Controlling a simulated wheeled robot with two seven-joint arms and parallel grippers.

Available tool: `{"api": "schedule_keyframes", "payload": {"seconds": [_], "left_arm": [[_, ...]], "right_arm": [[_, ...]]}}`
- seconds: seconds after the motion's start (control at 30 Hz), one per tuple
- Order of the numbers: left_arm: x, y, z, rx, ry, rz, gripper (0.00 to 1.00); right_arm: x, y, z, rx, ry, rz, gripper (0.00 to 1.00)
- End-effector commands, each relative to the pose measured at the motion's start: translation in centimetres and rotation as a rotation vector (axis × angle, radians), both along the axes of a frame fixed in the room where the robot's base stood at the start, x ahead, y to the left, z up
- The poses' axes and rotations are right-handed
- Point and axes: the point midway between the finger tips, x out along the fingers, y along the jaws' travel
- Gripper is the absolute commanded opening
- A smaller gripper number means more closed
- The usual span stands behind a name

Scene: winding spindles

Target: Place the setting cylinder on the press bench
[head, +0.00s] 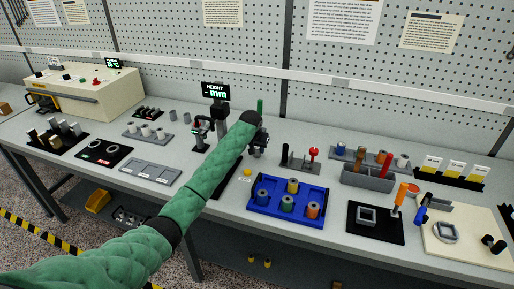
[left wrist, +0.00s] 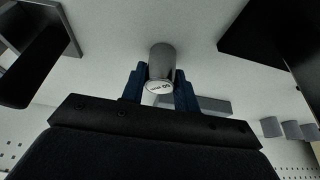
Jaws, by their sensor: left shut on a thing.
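A grey setting cylinder (left wrist: 162,60) with a white lettered end sits between the blue fingers of my left gripper (left wrist: 160,82) in the left wrist view. The fingers are shut on it. In the head view, my left gripper (head: 258,141) is at the end of the green sleeved arm, over the middle of the bench (head: 225,172), right of the height gauge. The forearm partly hides it, and I cannot make out the cylinder there. Which part of the bench is the press bench is not clear from any label. My right gripper is not in view.
The height gauge display (head: 216,91) stands behind the arm. A blue tray (head: 288,216) with several spools is right of the arm, with a grey bin (head: 367,179) behind it. A grey recessed plate (head: 150,172) and a beige machine (head: 85,92) are on the left.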

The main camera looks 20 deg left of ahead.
Motion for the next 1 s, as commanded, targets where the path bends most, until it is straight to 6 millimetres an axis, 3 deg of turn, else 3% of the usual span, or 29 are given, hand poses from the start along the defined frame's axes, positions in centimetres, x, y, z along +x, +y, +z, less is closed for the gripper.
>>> {"api": "schedule_keyframes", "payload": {"seconds": [0.23, 0.27, 0.33, 0.37, 0.77, 1.0], "left_arm": [[0.0, 0.0, -0.2, 0.0, -0.001, 0.0, 0.0], [0.0, 0.0, -0.2, 0.0, 0.0, 0.0, 0.36], [0.0, 0.0, -0.2, 0.0, 0.0, 0.0, 0.5], [0.0, 0.0, -0.2, 0.0, 0.0, 0.0, 0.52], [-0.2, 0.0, 0.4, -0.001, -0.002, 0.0, 0.52], [-1.6, 0.1, 3.9, 0.0, -0.004, 0.0, 0.52]], "right_arm": [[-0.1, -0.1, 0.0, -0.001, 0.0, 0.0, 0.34], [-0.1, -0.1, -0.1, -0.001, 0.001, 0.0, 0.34], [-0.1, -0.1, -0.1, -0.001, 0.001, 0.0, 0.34], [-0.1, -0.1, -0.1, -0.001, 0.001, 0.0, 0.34], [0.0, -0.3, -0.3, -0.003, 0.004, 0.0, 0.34], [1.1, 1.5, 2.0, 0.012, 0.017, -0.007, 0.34]]}}
